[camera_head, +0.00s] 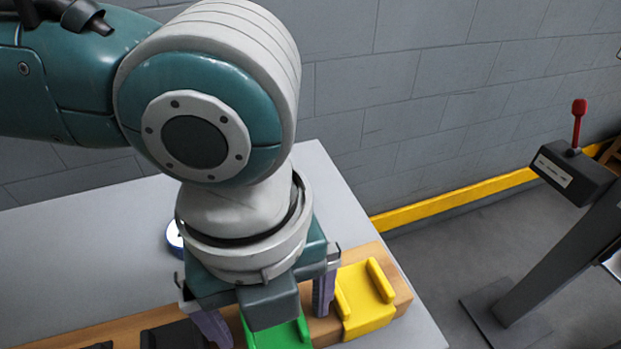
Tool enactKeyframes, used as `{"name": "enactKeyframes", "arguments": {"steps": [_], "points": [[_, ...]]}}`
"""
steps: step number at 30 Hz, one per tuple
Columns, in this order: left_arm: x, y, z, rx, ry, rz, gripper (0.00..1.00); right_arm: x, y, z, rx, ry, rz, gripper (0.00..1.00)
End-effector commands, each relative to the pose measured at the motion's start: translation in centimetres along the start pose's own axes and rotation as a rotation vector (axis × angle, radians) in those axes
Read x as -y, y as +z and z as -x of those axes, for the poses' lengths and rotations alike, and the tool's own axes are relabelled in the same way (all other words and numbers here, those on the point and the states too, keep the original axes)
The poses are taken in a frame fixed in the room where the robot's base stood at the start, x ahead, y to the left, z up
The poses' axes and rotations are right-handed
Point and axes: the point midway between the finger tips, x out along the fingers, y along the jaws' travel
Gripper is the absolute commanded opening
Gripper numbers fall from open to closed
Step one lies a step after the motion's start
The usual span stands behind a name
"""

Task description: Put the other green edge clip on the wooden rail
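A green edge clip (290,337) shows at the bottom of the head view, partly hidden under my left gripper. It appears to sit on the wooden rail (401,290), just left of a yellow clip (368,302). My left gripper (268,322) points down over the green clip. Its two purple-grey fingers are wide apart, one on each side of the clip, with a narrow gap visible at the left side. Whether the right finger touches the clip is hard to see. No second green clip is visible. My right gripper is not in view.
Black pieces (172,336) sit on the rail at the left. A blue and white round object (174,238) lies on the grey table (75,262), partly behind my arm. A dark stand with a red-topped lever (577,180) stands at the right, off the table.

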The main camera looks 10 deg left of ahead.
Motion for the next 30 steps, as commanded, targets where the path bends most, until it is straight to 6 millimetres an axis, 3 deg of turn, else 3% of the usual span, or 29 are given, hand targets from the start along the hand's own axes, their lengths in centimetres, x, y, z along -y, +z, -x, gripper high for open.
{"name": "enactKeyframes", "arguments": {"steps": [8, 18, 24, 27, 30], "points": [[0.1, 0.0, 0.6, 0.0, -0.002, 0.0, 1.0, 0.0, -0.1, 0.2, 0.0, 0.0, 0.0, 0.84], [0.1, 0.1, 7.0, 0.002, -0.004, 0.0, 1.0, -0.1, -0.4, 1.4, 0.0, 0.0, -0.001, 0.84], [0.0, 0.0, 9.5, 0.0, -0.002, 0.001, 1.0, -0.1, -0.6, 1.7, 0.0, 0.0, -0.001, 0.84], [0.5, -0.8, 10.2, -0.017, -0.026, 0.02, 1.0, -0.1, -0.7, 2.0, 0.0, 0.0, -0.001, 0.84], [1.8, -3.0, 10.9, -0.068, -0.1, 0.095, 1.0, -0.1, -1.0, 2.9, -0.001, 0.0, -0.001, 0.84]]}}
